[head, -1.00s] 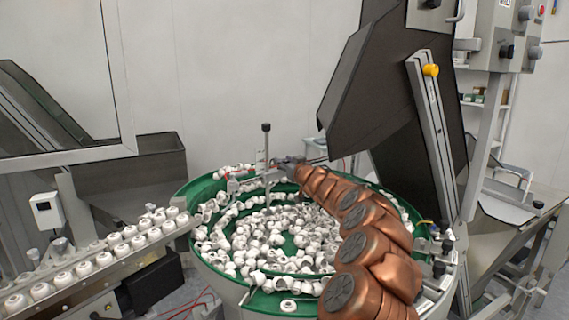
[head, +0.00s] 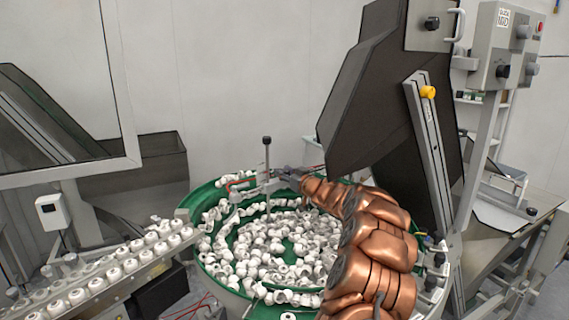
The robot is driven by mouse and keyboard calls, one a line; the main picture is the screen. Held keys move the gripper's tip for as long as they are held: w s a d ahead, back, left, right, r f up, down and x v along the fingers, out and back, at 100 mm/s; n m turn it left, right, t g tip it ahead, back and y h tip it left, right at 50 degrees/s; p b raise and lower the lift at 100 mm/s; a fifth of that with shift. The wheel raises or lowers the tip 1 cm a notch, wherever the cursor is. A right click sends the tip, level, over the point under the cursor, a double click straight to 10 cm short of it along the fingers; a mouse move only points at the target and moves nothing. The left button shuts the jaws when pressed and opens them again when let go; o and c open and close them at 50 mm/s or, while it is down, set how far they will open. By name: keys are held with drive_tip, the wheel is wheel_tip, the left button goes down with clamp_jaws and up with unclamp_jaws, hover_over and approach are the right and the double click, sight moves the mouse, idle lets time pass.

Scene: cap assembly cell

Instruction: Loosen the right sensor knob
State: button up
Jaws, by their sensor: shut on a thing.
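My copper arm reaches over the green bowl feeder from the lower right. My gripper (head: 282,174) is at the bowl's far side, beside the sensor bracket. It is small and dark in the head view. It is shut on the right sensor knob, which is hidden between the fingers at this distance. A metal sensor bracket (head: 243,186) with red cable stands just left of my gripper. An upright rod with a black knob on top (head: 267,140) rises just left of the gripper.
The green bowl (head: 208,192) is full of white caps (head: 270,245). A rail (head: 125,275) with rows of caps lies at left. A dark hopper (head: 375,95) and a post with a yellow knob (head: 428,92) stand close to my arm's right.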

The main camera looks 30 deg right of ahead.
drive_tip(key=shift+d+n+y+p, duration=0.15)
drive_tip(key=shift+n+y+p, duration=0.55)
drive_tip(key=shift+y+p, duration=0.7)
drive_tip(key=shift+n+g+y+p, duration=0.4)
drive_tip(key=shift+n+p, duration=0.1)
drive_tip(key=shift+p, duration=0.2)
drive_tip(key=shift+n+g+y, duration=0.3)
drive_tip(key=shift+n+y, duration=0.2)
drive_tip(key=shift+y, duration=0.3)
drive_tip(key=shift+f+n+g+y, duration=0.1)
drive_tip(key=shift+n+g+y, duration=0.2)
drive_tip(key=shift+n+y, duration=0.3)
drive_tip(key=shift+y, duration=0.5)
drive_tip(key=shift+n+g+y, duration=0.5)
drive_tip(key=shift+n, duration=0.1)
drive_tip(key=shift+r, duration=0.2)
drive_tip(key=o, duration=1.2)
drive_tip(key=shift+c, duration=0.2)
drive_tip(key=shift+s, duration=0.1)
